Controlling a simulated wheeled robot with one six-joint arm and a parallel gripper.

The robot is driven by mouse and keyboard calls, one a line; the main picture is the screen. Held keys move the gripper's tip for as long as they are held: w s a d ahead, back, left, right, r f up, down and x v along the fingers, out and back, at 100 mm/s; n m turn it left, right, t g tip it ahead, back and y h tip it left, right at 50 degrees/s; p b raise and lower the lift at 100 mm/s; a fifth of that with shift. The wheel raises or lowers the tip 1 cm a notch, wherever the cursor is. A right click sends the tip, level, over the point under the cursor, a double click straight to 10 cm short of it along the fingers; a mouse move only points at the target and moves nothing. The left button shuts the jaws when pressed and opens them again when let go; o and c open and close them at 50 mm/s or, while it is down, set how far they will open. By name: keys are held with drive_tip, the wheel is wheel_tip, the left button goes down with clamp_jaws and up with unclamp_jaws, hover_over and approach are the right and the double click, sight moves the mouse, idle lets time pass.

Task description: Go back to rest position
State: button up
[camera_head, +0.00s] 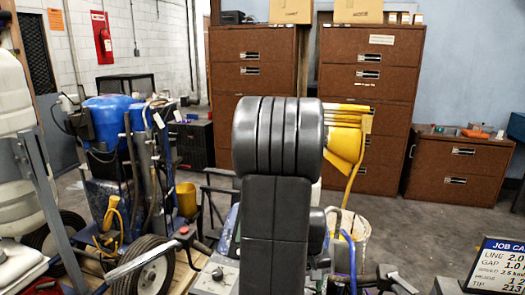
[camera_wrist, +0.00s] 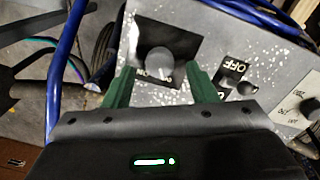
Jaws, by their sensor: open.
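My gripper (camera_wrist: 156,85) shows in the wrist view with its two green fingers apart. A grey rounded knob (camera_wrist: 159,61) on a black plate shows beyond and between the fingertips. I cannot tell whether the fingers touch it. The plate sits on a paint-speckled grey control panel (camera_wrist: 205,40). To the right is a black switch plate (camera_wrist: 232,72) marked OFF. In the head view my dark arm stands upright in the middle and hides much of the machine behind it. My gripper does not show there.
Blue tubes (camera_wrist: 62,75) run beside the panel. Brown cabinets (camera_head: 372,90) line the back. A job card (camera_head: 497,266) is at lower right.

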wheel_tip(320, 180, down, 2)
drive_tip(key=shift+f, duration=0.1)
drive_tip(key=shift+m, duration=0.3)
drive_tip(key=m, duration=0.5)
drive_tip(key=shift+m, duration=0.3)
drive_tip(key=m, duration=0.5)
drive_tip(key=shift+m+p, duration=0.3)
wheel_tip(320, 180, up, 9)
drive_tip(key=shift+w+f+p, duration=0.15)
drive_tip(key=shift+p, duration=0.2)
